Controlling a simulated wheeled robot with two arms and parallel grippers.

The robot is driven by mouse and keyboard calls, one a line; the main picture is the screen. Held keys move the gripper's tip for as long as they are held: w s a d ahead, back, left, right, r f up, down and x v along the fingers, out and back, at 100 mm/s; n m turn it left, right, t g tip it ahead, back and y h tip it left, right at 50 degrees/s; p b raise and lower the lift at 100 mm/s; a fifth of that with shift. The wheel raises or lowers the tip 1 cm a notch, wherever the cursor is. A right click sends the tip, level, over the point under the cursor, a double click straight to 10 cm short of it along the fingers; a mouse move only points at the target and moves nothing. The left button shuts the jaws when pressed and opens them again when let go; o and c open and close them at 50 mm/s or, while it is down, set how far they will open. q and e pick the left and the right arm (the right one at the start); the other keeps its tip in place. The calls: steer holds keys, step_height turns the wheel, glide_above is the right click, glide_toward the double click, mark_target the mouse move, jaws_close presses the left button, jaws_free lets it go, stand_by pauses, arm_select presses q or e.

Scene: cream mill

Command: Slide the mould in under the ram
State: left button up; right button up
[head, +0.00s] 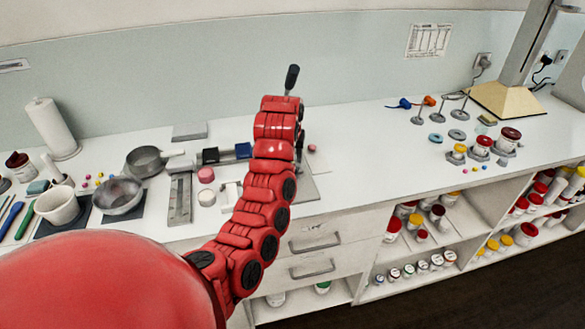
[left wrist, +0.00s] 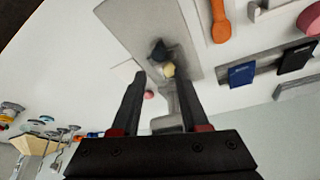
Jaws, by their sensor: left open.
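My left gripper (left wrist: 155,80) is open, its two dark fingers spread in the left wrist view. Beyond and between them is the press, with a grey base plate (left wrist: 140,18), a grey post (left wrist: 166,108) and a small dark part beside a pale yellow part. I cannot tell which part is the ram. In the head view my red arm covers most of the press; a black-tipped lever (head: 292,77) and an edge of the base (head: 312,188) show. I cannot pick out the mould for certain. My right gripper is not in view.
A blue block (left wrist: 242,74) and a black block (left wrist: 296,56) sit in a grey holder near an orange spoon-like tool (left wrist: 219,20). Bowls (head: 121,196) stand at left, jars (head: 480,147) at right. The counter (head: 365,150) right of the press is mostly clear.

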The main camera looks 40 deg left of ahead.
arm_select(q)
steer(key=p+v, duration=0.5)
steer(key=v, duration=0.5)
steer(key=shift+f, duration=0.1)
stand_by(0.3)
